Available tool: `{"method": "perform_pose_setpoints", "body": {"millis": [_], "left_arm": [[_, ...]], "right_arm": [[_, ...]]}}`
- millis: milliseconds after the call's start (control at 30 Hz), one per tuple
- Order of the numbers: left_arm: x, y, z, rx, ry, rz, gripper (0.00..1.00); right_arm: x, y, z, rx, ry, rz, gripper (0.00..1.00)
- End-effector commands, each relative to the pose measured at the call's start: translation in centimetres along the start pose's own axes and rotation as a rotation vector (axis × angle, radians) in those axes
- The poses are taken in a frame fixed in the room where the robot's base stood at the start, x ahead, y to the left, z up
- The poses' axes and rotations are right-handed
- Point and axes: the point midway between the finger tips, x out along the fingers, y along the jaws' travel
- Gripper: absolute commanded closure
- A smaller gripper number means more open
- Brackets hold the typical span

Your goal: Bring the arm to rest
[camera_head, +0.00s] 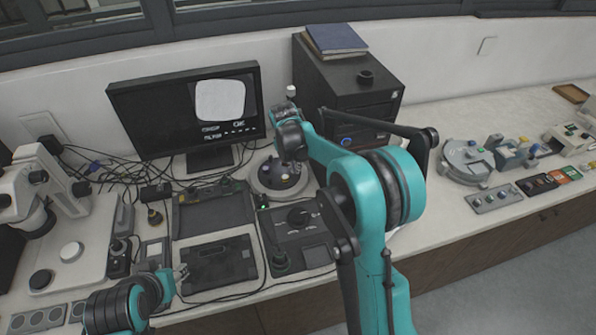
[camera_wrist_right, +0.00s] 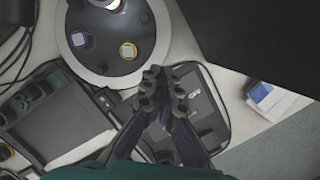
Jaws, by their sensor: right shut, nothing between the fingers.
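My right gripper (camera_wrist_right: 162,82) shows in the right wrist view with its dark fingertips together and nothing held. It is above a dark control box (camera_wrist_right: 208,105), beside a round pale-rimmed device (camera_wrist_right: 148,38). In the head view my teal right arm (camera_head: 372,200) is bent high over the bench. Its fingertips cannot be made out there. My left gripper (camera_head: 181,273) shows small at the lower left, near a dark flat panel (camera_head: 222,264). Whether its fingers are open cannot be told.
A monitor (camera_head: 165,115) and a dark cabinet (camera_head: 350,90) with books stand at the back. The round device (camera_head: 262,190) lies between them, partly behind my arm. A microscope (camera_head: 40,185) stands at the left. Loose cables run across the bench. Clear bench top (camera_head: 450,118) shows at right.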

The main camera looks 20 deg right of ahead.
Motion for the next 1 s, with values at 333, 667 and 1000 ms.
{"method": "perform_pose_setpoints", "body": {"millis": [333, 667, 1000], "left_arm": [[-0.5, 0.0, -0.3, 0.000, 0.000, 0.000, 0.60], [0.3, 0.0, 0.3, 0.000, 0.000, 0.000, 0.60], [1.8, 0.0, 1.4, 0.000, 0.000, 0.000, 0.60]], "right_arm": [[-2.6, -0.4, 0.1, 0.001, 0.000, -0.001, 1.00], [-7.0, -3.8, -2.7, 0.409, -0.017, 0.079, 1.00], [-12.0, -12.1, -11.5, 1.378, 0.072, 0.286, 1.00]]}}
